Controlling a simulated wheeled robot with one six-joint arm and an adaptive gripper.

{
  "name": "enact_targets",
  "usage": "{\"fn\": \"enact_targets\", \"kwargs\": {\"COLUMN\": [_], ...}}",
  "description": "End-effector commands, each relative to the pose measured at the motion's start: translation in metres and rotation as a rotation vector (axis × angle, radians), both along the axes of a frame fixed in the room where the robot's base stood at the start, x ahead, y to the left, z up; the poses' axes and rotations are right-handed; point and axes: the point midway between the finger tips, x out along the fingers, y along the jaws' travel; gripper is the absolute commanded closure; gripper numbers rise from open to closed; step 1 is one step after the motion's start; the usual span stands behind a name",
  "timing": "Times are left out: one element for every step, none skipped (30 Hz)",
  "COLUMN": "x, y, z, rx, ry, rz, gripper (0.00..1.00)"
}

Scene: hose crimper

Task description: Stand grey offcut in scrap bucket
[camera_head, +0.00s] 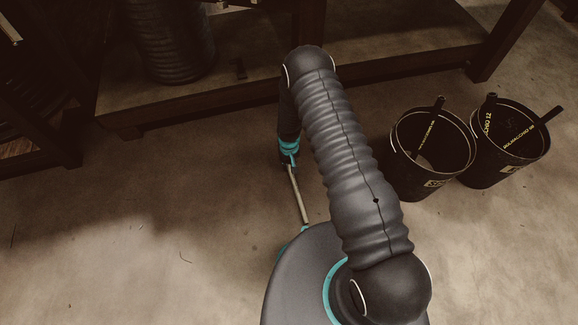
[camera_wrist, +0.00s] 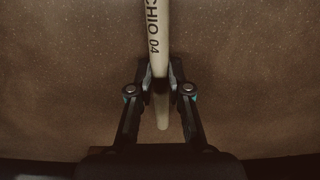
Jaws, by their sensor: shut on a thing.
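The grey offcut is a thin, pale, straight hose piece (camera_head: 299,197) hanging below my gripper, slightly tilted. Its lower end is close to the edge of my base in the head view. In the wrist view the offcut (camera_wrist: 156,35) runs between the fingers, with dark lettering ending in "CHIO 04". My gripper (camera_wrist: 161,80) is shut on it; it also shows small in the head view (camera_head: 290,163). Two black buckets, a left one (camera_head: 408,180) and a right one (camera_head: 487,170), stand upright at the right, apart from my gripper. Which is the scrap bucket I cannot tell.
A dark hose piece (camera_head: 438,104) sticks out of the left bucket; two more (camera_head: 549,115) stick out of the right one. A low wooden shelf (camera_head: 250,92) with a dark hose coil (camera_head: 170,45) runs along the back. The floor at left is open.

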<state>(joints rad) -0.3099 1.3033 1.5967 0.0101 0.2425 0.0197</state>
Motion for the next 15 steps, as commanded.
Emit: {"fn": "enact_targets", "kwargs": {"x": [-0.001,-0.001,0.000,0.000,0.000,0.000,0.000,0.000,0.000,0.000,0.000,0.000,0.000,0.000,0.000], "y": [0.000,0.000,0.000,0.000,0.000,0.000,0.000,0.000,0.000,0.000,0.000,0.000,0.000,0.000,0.000], "z": [-0.009,-0.013,-0.016,-0.018,-0.019,-0.020,-0.020,-0.019,-0.019,-0.019,-0.019,-0.020,-0.021,-0.022,-0.023], "rx": [-0.001,-0.001,0.000,0.000,0.000,0.000,0.000,0.000,0.000,0.000,0.000,0.000,0.000,0.000,0.000], "ry": [0.003,0.002,0.001,0.001,0.001,0.001,0.001,0.000,0.000,0.000,0.000,0.001,0.000,0.000,0.000], "rz": [0.000,0.000,0.000,0.000,0.000,0.000,0.000,0.000,0.000,0.000,0.000,0.000,0.000,0.000,0.000], "gripper": [1.00,1.00,1.00,1.00,1.00,1.00,1.00,1.00,1.00,1.00,1.00,1.00,1.00,1.00,1.00]}}
